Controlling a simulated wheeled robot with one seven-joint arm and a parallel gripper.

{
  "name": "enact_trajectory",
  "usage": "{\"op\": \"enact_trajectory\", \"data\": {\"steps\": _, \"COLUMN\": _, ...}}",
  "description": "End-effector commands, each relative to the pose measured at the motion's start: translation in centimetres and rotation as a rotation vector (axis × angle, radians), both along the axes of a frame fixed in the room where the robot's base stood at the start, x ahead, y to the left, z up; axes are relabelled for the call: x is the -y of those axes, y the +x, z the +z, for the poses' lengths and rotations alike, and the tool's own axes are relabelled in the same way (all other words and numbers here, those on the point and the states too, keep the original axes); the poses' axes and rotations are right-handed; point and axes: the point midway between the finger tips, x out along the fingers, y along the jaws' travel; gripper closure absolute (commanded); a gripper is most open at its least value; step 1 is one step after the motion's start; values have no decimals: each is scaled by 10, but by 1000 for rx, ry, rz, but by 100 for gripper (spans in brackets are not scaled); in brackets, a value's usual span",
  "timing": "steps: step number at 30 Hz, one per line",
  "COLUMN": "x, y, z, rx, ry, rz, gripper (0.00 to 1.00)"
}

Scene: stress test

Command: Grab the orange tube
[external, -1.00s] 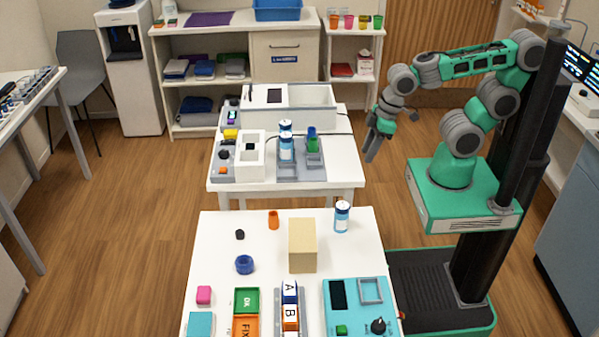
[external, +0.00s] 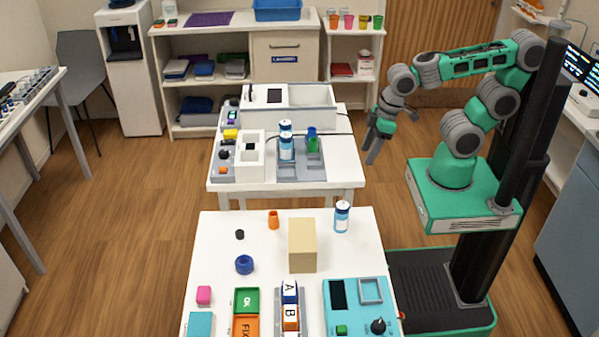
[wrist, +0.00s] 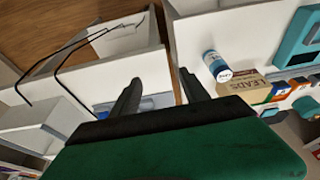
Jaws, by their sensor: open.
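The orange tube (external: 273,219) is a small upright piece on the near white table, toward its back edge, left of a tan box. I cannot make it out in the wrist view. My gripper (external: 371,157) hangs to the right of the rear table, well apart from the tube and above the level of the floor. In the wrist view, my gripper's two dark fingers (wrist: 158,85) are spread apart with nothing held between them.
The tan box (external: 302,246) and a blue-and-white bottle (external: 342,217) stand right of the tube. A black cap (external: 240,234) and a blue ring (external: 244,264) lie to its left. The rear table (external: 345,165) carries a rack with bottles. Bare floor separates the tables.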

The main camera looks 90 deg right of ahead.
Motion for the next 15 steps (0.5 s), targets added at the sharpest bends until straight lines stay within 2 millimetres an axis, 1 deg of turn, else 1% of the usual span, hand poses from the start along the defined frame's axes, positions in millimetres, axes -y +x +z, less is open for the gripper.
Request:
{"op": "enact_trajectory", "data": {"steps": 5, "x": 0, "y": 1, "z": -1, "rx": 1, "ry": 0, "rz": 1, "gripper": 47}}
{"op": "enact_trajectory", "data": {"steps": 7, "x": -3, "y": 12, "z": -9, "rx": 24, "ry": 2, "rz": 17, "gripper": 47}}
{"op": "enact_trajectory", "data": {"steps": 8, "x": -6, "y": 23, "z": -15, "rx": 48, "ry": 5, "rz": 33, "gripper": 47}}
{"op": "enact_trajectory", "data": {"steps": 11, "x": -27, "y": 90, "z": -45, "rx": 198, "ry": 26, "rz": 128, "gripper": 47}}
{"op": "enact_trajectory", "data": {"steps": 12, "x": -40, "y": 125, "z": -58, "rx": 282, "ry": 42, "rz": 175, "gripper": 47}}
{"op": "enact_trajectory", "data": {"steps": 14, "x": -62, "y": 175, "z": -73, "rx": 415, "ry": 70, "rz": 240, "gripper": 47}}
{"op": "enact_trajectory", "data": {"steps": 15, "x": -77, "y": 205, "z": -81, "rx": 501, "ry": 91, "rz": 275, "gripper": 47}}
